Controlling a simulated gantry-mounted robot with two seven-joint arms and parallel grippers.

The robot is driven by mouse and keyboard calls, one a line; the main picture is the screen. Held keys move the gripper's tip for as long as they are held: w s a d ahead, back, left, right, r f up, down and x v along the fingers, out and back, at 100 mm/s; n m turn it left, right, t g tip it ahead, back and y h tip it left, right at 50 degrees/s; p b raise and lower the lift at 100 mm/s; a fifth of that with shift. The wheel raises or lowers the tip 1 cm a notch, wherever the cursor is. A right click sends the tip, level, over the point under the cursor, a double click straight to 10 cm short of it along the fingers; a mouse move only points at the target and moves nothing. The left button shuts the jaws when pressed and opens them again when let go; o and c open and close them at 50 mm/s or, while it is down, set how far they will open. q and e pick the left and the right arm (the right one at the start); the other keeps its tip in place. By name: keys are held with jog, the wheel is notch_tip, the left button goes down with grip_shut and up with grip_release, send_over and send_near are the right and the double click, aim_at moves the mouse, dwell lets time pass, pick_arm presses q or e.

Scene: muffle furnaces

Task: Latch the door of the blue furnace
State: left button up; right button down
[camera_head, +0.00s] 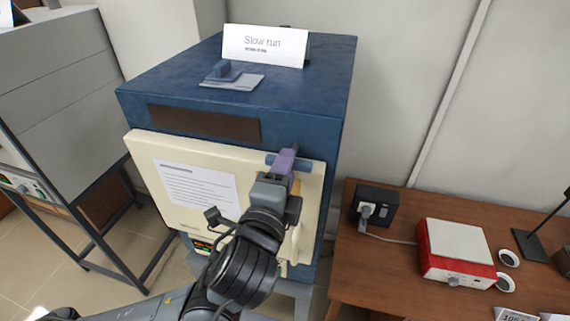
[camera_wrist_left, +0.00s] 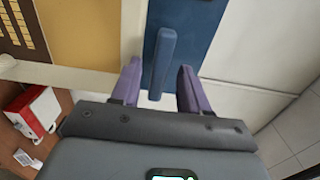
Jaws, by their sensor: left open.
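The blue furnace (camera_head: 225,90) stands in the middle of the head view. Its cream door (camera_head: 170,148) lies against the front; I cannot tell if it is fully flush. A blue latch handle (camera_head: 272,160) sits at the door's upper right edge and shows as an upright bar in the left wrist view (camera_wrist_left: 163,58). My left gripper (camera_head: 286,160) is open, with its purple fingers on either side of the handle's lower end in the wrist view. Contact is not visible. The gripper and arm hide the door's lower right part. My right gripper is not in view.
A "Slow run" sign (camera_head: 264,46) and a small grey-blue piece (camera_head: 232,80) sit on the furnace top. A wooden table (camera_head: 375,275) to the right holds a red and white device (camera_head: 455,250) and a black box (camera_head: 376,203). A grey furnace (camera_head: 60,80) stands at left.

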pick_arm(q)
grip_shut()
dwell(0.3)
jog(key=shift+r+n+b, duration=0.1)
jog(key=shift+n+b, duration=1.65)
jog(key=shift+n, duration=7.15)
